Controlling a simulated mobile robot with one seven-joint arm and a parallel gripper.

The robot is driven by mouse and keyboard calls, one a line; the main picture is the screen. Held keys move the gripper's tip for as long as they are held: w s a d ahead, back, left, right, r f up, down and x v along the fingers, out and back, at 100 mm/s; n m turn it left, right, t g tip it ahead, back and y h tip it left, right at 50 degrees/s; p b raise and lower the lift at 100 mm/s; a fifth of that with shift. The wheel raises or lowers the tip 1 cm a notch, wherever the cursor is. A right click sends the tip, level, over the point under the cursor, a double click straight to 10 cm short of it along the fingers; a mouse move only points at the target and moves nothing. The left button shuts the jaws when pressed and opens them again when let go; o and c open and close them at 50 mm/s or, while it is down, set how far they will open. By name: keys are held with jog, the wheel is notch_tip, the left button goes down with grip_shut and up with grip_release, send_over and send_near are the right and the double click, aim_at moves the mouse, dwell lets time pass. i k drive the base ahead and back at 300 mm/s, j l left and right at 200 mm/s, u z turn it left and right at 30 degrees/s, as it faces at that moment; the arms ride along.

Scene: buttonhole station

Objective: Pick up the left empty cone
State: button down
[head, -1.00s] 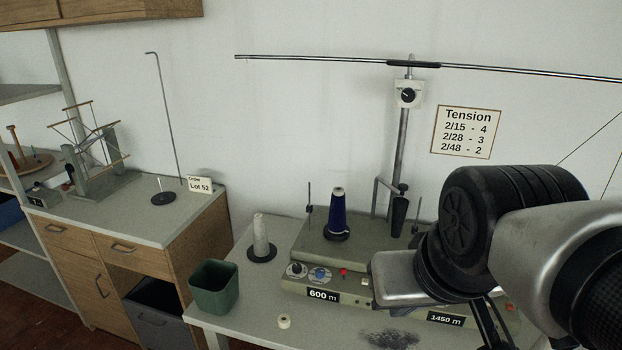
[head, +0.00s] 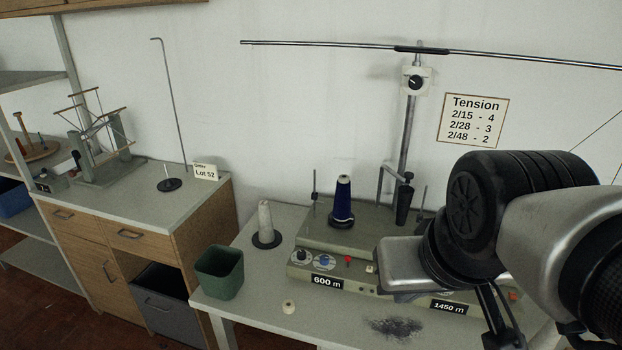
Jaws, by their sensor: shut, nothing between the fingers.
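A pale grey-white cone (head: 265,220) stands upright on a black round base (head: 266,240) on the table, left of the winding machine. It looks bare, but it is too small to be sure. A cone with dark blue yarn (head: 342,199) stands on the machine (head: 345,232). My gripper (head: 498,315) shows only in part as dark pieces below my wrist at the lower right. It is shut and empty, well to the right of the pale cone and apart from it. My arm hides the machine's right side and any cone there.
A green bin (head: 220,272) stands at the table's (head: 258,318) left edge. A small cream ring (head: 288,307) and dark fluff (head: 396,327) lie near the front. A thin metal post (head: 402,140) with a long crossbar rises behind the machine. A wooden cabinet (head: 195,250) stands left.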

aim_at(341, 206)
jog(key=i+j+u, duration=0.15)
jog(key=j, duration=0.25)
jog(key=i+j+u, duration=0.15)
jog(key=j, duration=0.25)
jog(key=i+j+u, duration=0.15)
jog(key=i+j, duration=0.2)
